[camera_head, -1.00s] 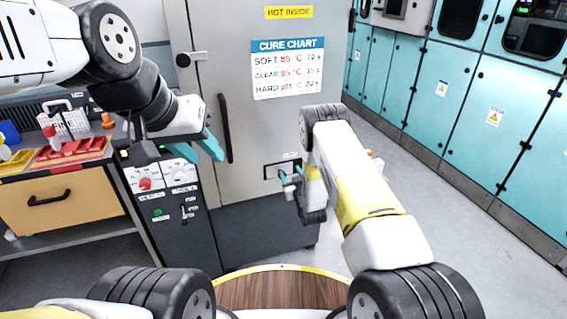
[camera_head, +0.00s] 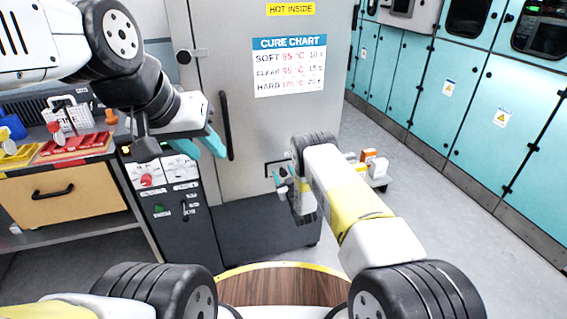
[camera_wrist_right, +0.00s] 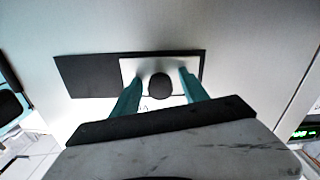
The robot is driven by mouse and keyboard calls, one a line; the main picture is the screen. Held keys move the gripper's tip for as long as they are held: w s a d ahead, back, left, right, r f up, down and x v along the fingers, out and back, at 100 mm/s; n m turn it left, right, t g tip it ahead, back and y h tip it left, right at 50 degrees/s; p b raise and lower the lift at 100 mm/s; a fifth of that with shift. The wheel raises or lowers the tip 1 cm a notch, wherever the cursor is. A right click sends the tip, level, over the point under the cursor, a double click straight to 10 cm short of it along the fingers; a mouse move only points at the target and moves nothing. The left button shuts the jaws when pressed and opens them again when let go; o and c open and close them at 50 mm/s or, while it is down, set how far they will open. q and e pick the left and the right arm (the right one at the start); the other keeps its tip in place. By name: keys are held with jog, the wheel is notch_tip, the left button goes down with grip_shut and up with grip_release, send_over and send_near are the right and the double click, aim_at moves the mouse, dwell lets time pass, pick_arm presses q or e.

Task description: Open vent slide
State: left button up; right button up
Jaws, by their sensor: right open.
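The vent slide shows in the right wrist view as a pale plate (camera_wrist_right: 145,66) with a round black knob (camera_wrist_right: 160,86). The plate sits at the right end of a dark slot (camera_wrist_right: 85,76) in the grey cabinet face; the slot's left part is uncovered. My right gripper (camera_head: 280,180) is at the vent, low on the cabinet door (camera_head: 245,120). Its teal fingers (camera_wrist_right: 160,84) are apart, one on each side of the knob; I cannot tell whether either touches it. My left gripper (camera_head: 207,154) is open and empty, left of the door handle (camera_head: 226,125).
A control panel (camera_head: 165,180) with knobs and a lever stands left of the door. A bench (camera_head: 60,192) with red and yellow trays is at the far left. Orange and white items (camera_head: 370,160) lie behind my right forearm.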

grip_shut()
dwell(1.4)
